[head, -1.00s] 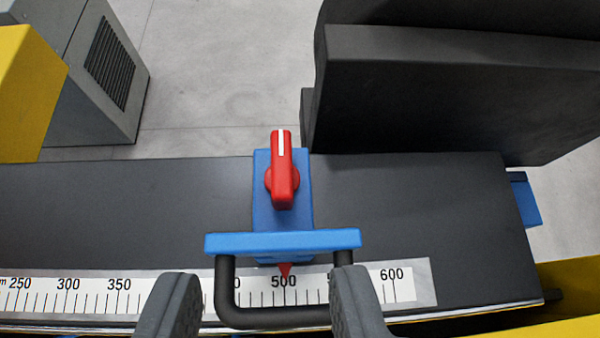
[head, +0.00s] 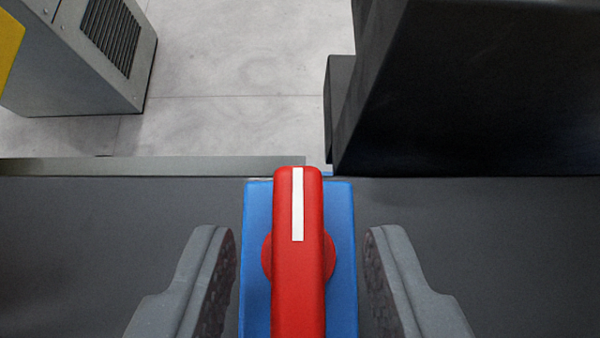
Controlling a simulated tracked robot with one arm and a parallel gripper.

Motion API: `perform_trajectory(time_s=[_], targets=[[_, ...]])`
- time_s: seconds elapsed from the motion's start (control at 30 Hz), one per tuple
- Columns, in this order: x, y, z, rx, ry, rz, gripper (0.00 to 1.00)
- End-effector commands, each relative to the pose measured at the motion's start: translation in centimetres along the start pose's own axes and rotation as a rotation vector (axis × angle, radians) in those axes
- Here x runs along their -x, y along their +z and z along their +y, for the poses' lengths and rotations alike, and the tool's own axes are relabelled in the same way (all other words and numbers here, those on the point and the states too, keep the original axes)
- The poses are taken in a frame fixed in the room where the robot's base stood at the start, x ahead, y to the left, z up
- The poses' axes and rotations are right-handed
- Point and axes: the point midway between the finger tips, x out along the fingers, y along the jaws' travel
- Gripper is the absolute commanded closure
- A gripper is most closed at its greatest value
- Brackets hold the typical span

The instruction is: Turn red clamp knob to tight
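The red clamp knob (head: 298,270) stands on the blue clamp block (head: 257,230) in the lower middle of the head view. Its handle points straight up the picture, away from me, and a white line marks its far end. My gripper (head: 302,235) is open, with one grey finger on each side of the knob. Gaps show between each finger and the knob, and I see no contact. The near end of the knob is cut off by the bottom edge. The ruler and the black handle are out of view.
The dark bench surface (head: 110,240) stretches left and right of the block. A large black block (head: 470,90) stands behind at the right. A grey vented cabinet (head: 85,60) stands on the floor at the back left. Pale floor (head: 240,60) shows between them.

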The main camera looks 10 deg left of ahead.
Motion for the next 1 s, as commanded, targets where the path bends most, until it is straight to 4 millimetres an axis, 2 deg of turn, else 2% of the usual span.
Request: perform_trajectory(time_s=[0.2,0.6,0.63,0.7,0.77,0.83,0.87,1.0], targets=[[-1.7,-0.1,-0.1,0.001,0.0,0.0,0.64],[-2.2,-0.1,-0.1,0.001,0.0,0.001,0.64],[-2.2,-0.1,-0.1,0.001,-0.001,0.001,0.66],[-2.2,-0.1,-0.1,0.001,-0.001,0.001,0.86],[-2.2,-0.1,-0.1,0.001,-0.001,0.001,1.0],[-2.2,0.0,-0.1,0.001,-0.001,0.0,1.0],[-2.3,-0.1,-0.7,0.003,-0.002,0.0,1.0],[-2.3,0.0,-0.2,-0.003,0.003,0.0,1.0]])
